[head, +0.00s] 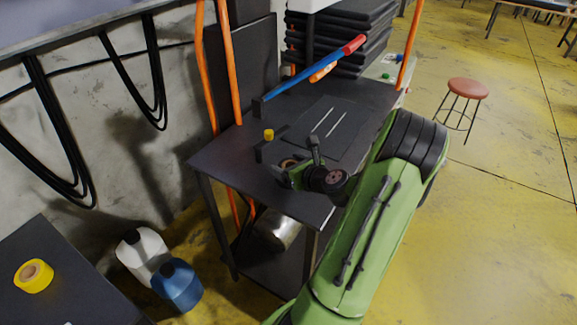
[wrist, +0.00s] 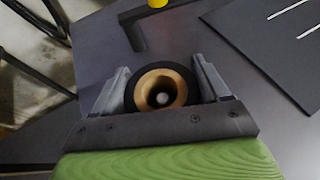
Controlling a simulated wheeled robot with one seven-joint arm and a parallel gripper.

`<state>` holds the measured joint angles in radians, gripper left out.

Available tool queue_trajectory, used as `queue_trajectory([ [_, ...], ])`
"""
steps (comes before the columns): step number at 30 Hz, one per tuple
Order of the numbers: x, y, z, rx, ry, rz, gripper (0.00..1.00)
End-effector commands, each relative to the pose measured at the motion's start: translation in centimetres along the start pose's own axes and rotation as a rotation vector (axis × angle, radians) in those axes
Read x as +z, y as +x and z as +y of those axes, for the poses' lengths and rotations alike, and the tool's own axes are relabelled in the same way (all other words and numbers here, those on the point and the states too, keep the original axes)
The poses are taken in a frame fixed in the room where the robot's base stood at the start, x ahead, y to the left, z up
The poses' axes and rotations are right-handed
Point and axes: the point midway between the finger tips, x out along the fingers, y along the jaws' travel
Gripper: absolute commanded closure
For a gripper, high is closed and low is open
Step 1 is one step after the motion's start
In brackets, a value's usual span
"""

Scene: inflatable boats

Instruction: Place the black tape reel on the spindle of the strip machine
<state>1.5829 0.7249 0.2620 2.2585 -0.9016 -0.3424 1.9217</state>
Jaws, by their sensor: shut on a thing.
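The black tape reel (wrist: 143,88), a black ring with a tan core, is between the two fingers of my gripper (wrist: 162,67) in the wrist view. My gripper is shut on its sides. A grey rounded tip, which looks like the spindle (wrist: 163,98), shows inside the core hole. I cannot tell how deep the spindle sits in the reel. In the head view my gripper (head: 298,164) is over the near part of the dark bench, and the reel (head: 287,162) is partly hidden by it. A black bracket with a yellow part (head: 268,134), likely the strip machine, stands just behind.
A dark flat panel with white strips (head: 328,127) lies on the bench (head: 222,150). A blue and red bar (head: 318,70) slants above it. Orange uprights (head: 232,62) rise at the bench's sides. A yellow tape reel (head: 34,275) lies on another table at left.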

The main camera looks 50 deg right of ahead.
Motion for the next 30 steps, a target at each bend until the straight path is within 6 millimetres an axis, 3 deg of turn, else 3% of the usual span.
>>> queue_trajectory([
  [1,-0.2,0.1,0.0,0.000,0.001,0.000,0.58],
  [2,-0.2,0.1,0.0,0.000,0.001,0.000,0.24],
  [7,-0.2,0.1,0.0,0.000,0.000,0.000,0.00],
  [16,0.2,-0.7,-0.1,-0.002,0.001,0.002,0.00],
  [24,0.3,-7.7,-0.2,-0.006,0.004,0.002,0.00],
  [30,0.3,-11.4,-0.1,-0.003,0.002,0.001,0.00],
])
